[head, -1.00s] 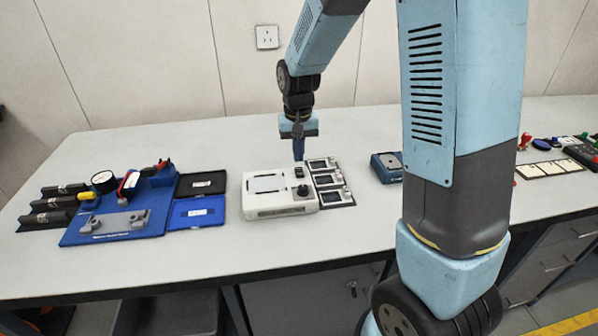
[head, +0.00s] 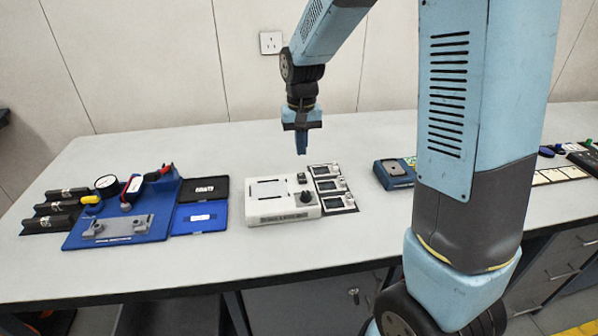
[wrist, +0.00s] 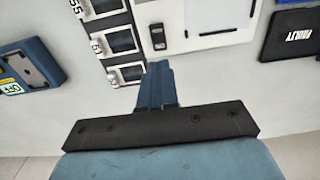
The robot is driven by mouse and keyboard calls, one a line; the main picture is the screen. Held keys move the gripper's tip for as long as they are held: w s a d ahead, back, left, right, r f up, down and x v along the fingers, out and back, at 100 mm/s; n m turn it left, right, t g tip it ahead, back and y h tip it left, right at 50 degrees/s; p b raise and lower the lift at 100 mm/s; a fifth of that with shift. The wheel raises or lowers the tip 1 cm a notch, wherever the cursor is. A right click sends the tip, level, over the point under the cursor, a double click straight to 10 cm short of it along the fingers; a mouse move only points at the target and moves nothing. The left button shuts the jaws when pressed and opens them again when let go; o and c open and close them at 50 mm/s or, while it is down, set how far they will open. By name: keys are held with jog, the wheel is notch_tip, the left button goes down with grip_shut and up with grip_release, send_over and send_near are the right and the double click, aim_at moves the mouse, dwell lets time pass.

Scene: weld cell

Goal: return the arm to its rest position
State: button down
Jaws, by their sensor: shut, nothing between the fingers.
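My gripper (head: 301,151) hangs from the blue arm above the back part of the bench, pointing down. Its blue fingers are together with nothing between them. In the wrist view the shut fingers (wrist: 157,78) point toward the white device and the dark-screened modules, apart from both. In the head view my arm link covers part of the bench on the right.
Below lie a white device with a knob (head: 262,208), screened modules (head: 352,201), a blue fixture board (head: 75,238), an open blue-black case (head: 222,218) and a blue-grey unit (head: 381,175). The bench (head: 160,290) is clear along its front strip.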

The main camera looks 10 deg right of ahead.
jog(key=s+d+r+t, duration=0.2)
jog(key=s+d+r, duration=0.3)
jog(key=s+r, duration=0.3)
jog(key=s+d+r+t, duration=0.3)
jog(key=s+d+r, duration=0.3)
jog(key=s, duration=0.9)
notch_tip(320, 180, up, 2)
jog(key=shift+s+d+r+t, duration=0.1)
jog(key=shift+s+d+t, duration=0.1)
jog(key=shift+t, duration=0.1)
